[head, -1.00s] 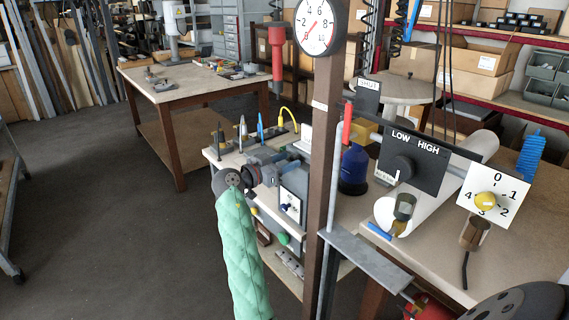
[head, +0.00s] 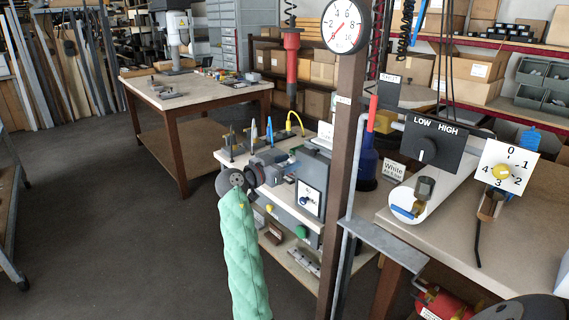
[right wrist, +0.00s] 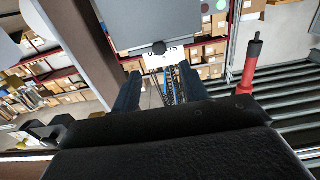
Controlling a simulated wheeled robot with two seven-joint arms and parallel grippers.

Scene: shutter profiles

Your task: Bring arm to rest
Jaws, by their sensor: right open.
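My right gripper (head: 268,173) is at the front of the small bench, beside the grey control box (head: 292,212). My right arm rises to it from below in a quilted green sleeve (head: 243,250). In the right wrist view the two dark fingers (right wrist: 160,88) stand apart with nothing between them. Part of a grey panel with a black knob (right wrist: 159,47) shows beyond the fingertips there; contact cannot be told. My left gripper does not show.
A brown post (head: 343,170) with a round gauge (head: 345,26) stands right of the gripper. A red tool (head: 291,60) hangs behind the bench. The right table carries a LOW/HIGH switch (head: 433,145) and a numbered dial (head: 507,167). The floor (head: 110,230) at left is clear.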

